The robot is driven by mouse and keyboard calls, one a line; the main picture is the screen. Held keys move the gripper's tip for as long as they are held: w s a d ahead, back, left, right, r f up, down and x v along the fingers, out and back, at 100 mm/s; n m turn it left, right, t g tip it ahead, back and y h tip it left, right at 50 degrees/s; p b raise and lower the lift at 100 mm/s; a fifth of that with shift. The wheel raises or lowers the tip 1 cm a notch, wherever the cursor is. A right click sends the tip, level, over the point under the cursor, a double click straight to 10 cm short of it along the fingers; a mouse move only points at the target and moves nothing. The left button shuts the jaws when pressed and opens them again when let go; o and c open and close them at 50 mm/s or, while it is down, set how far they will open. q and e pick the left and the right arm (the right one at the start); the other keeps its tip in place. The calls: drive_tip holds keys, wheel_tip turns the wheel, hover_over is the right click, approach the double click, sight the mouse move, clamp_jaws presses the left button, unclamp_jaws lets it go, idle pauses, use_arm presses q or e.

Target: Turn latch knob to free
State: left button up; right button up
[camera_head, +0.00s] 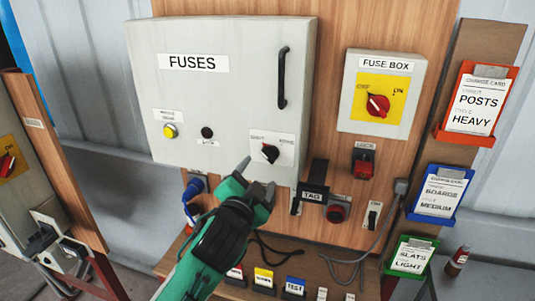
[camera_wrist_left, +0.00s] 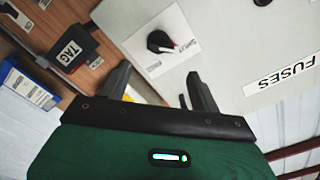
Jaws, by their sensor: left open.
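The latch knob (camera_head: 270,153) is a small black rotary knob on a white labelled plate, low on the right of the grey FUSES box door (camera_head: 225,100). The knob (camera_wrist_left: 162,42) also shows in the left wrist view, beyond the fingertips. My left gripper (camera_head: 257,176) is open and empty, just below and slightly left of the knob in the head view. In the wrist view its fingers (camera_wrist_left: 157,70) are spread apart, with the knob ahead of the gap and apart from them. My right gripper is not in view.
A black handle (camera_head: 282,78) stands out on the door above the knob. A yellow button (camera_head: 170,131) sits at its left. Below right are a TAG holder (camera_head: 313,194) and a red button (camera_head: 337,212). The fuse box (camera_head: 382,65) has a red switch. Card holders line the right.

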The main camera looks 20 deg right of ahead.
sight(268, 157)
use_arm(q)
drive_tip(key=p+x, duration=0.2)
drive_tip(key=x, duration=0.5)
drive_tip(key=shift+w+d+r, duration=0.1)
drive_tip(key=shift+w+d, duration=0.05)
drive_tip(key=shift+w, duration=0.1)
drive_tip(key=shift+w+d+p, duration=0.3)
drive_tip(key=shift+w, duration=0.1)
drive_tip(key=shift+c, duration=0.4)
drive_tip(key=c, duration=0.9)
